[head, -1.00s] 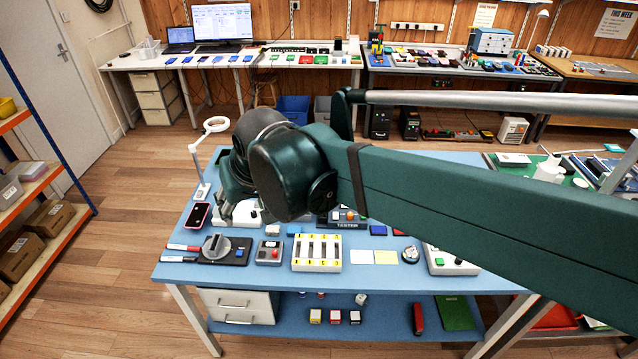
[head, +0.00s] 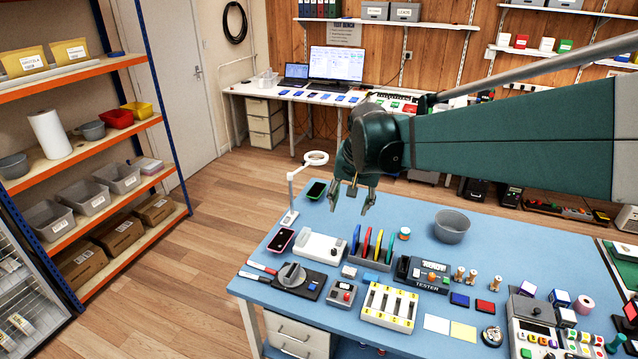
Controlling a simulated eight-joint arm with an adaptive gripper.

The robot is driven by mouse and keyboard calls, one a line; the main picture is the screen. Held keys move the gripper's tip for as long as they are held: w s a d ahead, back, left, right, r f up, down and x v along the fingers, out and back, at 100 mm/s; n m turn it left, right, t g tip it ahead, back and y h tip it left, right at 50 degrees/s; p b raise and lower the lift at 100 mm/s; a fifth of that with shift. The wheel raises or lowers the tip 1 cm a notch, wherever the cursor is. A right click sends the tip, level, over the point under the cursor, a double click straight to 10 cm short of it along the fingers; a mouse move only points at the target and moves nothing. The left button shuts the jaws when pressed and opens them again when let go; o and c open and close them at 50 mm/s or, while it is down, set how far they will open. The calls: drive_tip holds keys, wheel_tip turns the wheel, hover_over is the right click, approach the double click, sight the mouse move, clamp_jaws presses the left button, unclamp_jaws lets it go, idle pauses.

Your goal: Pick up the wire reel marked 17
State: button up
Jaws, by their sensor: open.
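My gripper (head: 349,210) is open and empty, pointing down above the far left part of the blue table. Several small spool-like pieces stand on the table: a tan pair (head: 465,275) right of the tester and a single tan one (head: 495,283) beside them. A pink roll (head: 585,304) stands near the right side, and a small orange and teal round piece (head: 404,233) stands behind the coloured upright boards. I cannot read the number 17 on any of them, so I cannot tell which is the marked reel. My gripper is apart from all of them.
Below the gripper are a white device (head: 320,247), a rack of coloured boards (head: 372,262) and phones (head: 280,240). A ring lamp (head: 315,158) stands close left. A grey bowl (head: 452,226) sits right; bare blue table surrounds it. Orange shelving (head: 90,165) stands left.

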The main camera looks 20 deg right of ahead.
drive_tip(key=w+d+f+m+g, duration=0.1)
drive_tip(key=w+d+f+m, duration=0.25)
drive_tip(key=w+d, duration=0.5)
drive_tip(key=m+g+y, duration=0.1)
drive_tip(key=m+g, duration=0.2)
drive_tip(key=m, duration=0.4)
hover_over(405, 230)
drive_tip(key=f, duration=2.2)
drive_tip(key=shift+w+a+f, duration=0.1)
drive_tip(key=shift+a, duration=0.1)
drive_tip(key=shift+d+f, duration=0.35)
drive_tip(key=shift+f, duration=0.05)
drive_tip(key=shift+f, duration=0.1)
drive_tip(key=shift+f, duration=1.2)
drive_tip(key=shift+f, duration=0.1)
drive_tip(key=shift+a+f, duration=0.1)
drive_tip(key=shift+f, duration=2.4)
